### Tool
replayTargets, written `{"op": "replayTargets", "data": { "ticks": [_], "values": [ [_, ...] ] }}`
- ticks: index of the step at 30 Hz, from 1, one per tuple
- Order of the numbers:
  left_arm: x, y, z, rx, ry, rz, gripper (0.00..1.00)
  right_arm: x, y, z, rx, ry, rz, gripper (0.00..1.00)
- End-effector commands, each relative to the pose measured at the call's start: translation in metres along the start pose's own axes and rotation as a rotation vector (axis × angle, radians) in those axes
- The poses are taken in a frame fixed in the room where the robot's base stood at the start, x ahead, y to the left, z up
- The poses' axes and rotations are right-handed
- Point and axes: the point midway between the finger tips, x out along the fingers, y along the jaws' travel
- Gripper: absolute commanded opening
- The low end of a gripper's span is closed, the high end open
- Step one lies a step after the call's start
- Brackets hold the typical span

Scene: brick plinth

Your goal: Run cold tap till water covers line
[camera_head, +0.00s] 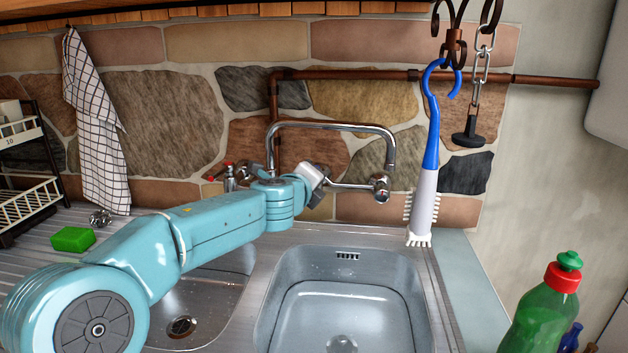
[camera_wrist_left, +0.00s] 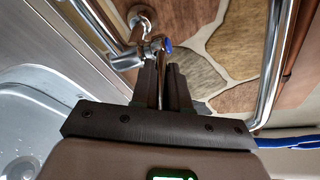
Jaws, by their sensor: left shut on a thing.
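My left gripper (camera_wrist_left: 163,78) has its dark fingers closed around a slim lever with a blue tip (camera_wrist_left: 168,45), the cold tap handle, beside a chrome fitting. In the head view, the pale left gripper (camera_head: 316,180) is at the wall tap, and its fingertips and the cold handle are hard to make out. The chrome spout (camera_head: 340,125) arches to the right over the back of the sink. I see no clear stream under it. The steel sink basin (camera_head: 268,310) shows a drain. I cannot make out a line or a sure water level. My right gripper is out of view.
The red-marked tap (camera_head: 229,178) stands left of my gripper. A blue-and-white brush (camera_head: 428,170) hangs right of the spout. A green sponge (camera_head: 72,239) lies on the drainer, and a green bottle (camera_head: 540,315) stands at front right. Stone wall and copper pipe are behind.

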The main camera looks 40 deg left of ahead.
Motion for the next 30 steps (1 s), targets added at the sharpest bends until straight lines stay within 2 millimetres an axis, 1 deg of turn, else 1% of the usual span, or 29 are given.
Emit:
{"op": "replayTargets", "data": {
  "ticks": [1,2,3,4,13,17,20,22,27,30],
  "values": [
    [0.000,0.000,-0.001,0.002,0.003,-0.001,0.00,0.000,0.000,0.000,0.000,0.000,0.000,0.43],
    [0.000,0.000,-0.001,0.003,0.003,-0.001,0.25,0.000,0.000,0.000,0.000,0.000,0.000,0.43],
    [0.000,0.000,-0.001,0.003,0.003,-0.001,0.38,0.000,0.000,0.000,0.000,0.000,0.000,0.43],
    [0.000,0.000,-0.001,0.002,0.002,-0.001,0.40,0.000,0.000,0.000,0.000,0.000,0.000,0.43],
    [-0.002,0.000,0.000,0.001,0.000,-0.001,0.40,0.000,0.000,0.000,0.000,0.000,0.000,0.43],
    [-0.016,0.000,0.000,0.001,-0.001,-0.002,0.40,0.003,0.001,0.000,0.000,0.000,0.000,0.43],
    [-0.038,-0.001,0.000,0.000,-0.001,-0.004,0.40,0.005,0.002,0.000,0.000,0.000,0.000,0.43],
    [-0.057,-0.001,0.001,0.001,-0.001,-0.005,0.40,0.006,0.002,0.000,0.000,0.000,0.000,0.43],
    [-0.104,-0.002,0.001,0.001,0.000,-0.005,0.40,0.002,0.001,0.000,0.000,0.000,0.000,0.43],
    [-0.127,-0.003,0.001,0.001,0.000,-0.005,0.40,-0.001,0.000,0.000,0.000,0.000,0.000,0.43]
  ]
}}
